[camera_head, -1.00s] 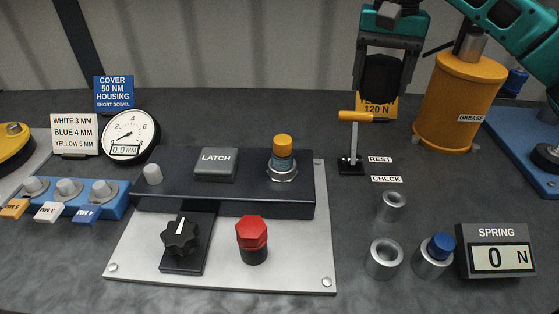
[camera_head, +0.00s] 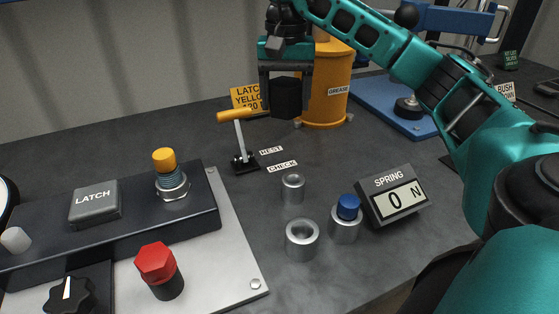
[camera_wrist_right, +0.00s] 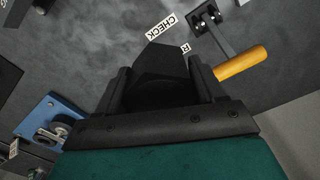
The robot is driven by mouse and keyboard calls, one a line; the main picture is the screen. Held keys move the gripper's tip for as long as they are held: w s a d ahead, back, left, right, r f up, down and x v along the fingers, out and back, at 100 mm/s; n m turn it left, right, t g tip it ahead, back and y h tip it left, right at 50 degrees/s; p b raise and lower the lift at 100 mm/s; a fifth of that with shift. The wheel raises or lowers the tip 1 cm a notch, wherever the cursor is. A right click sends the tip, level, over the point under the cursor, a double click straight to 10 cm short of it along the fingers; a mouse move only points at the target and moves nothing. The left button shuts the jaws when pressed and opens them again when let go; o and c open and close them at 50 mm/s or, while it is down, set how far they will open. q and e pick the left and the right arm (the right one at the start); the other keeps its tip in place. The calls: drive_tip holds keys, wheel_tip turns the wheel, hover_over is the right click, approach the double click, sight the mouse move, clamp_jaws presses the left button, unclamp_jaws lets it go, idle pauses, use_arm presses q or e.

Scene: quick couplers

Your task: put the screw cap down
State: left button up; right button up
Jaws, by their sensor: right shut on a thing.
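The black screw cap (camera_head: 286,97) is between the two fingers of my right gripper (camera_head: 286,88), which is shut on it. In the head view it is behind and to the right of the yellow-handled lever, in front of the orange grease can. I cannot tell whether its bottom touches the table. In the right wrist view the dark cap (camera_wrist_right: 160,75) fills the space between the fingers (camera_wrist_right: 165,85), and its far edge covers part of the REST label. My left gripper is not in view.
The lever (camera_head: 238,140) stands left of the cap, and the grease can (camera_head: 325,95) is close on its right. REST (camera_head: 271,150) and CHECK (camera_head: 282,166) labels lie in front. Metal sleeves (camera_head: 302,240) and the spring display (camera_head: 393,195) stand nearer.

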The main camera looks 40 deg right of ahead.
hover_over(284, 163)
wheel_tip(284, 163, down, 8)
drive_tip(key=shift+s+r+b, duration=0.1)
drive_tip(key=shift+r+b, duration=0.15)
drive_tip(key=shift+b, duration=0.05)
drive_tip(key=shift+f+b, duration=0.4)
drive_tip(key=shift+f, duration=1.95)
drive_tip(key=shift+f, duration=0.1)
drive_tip(key=shift+f, duration=0.15)
drive_tip(key=o, duration=1)
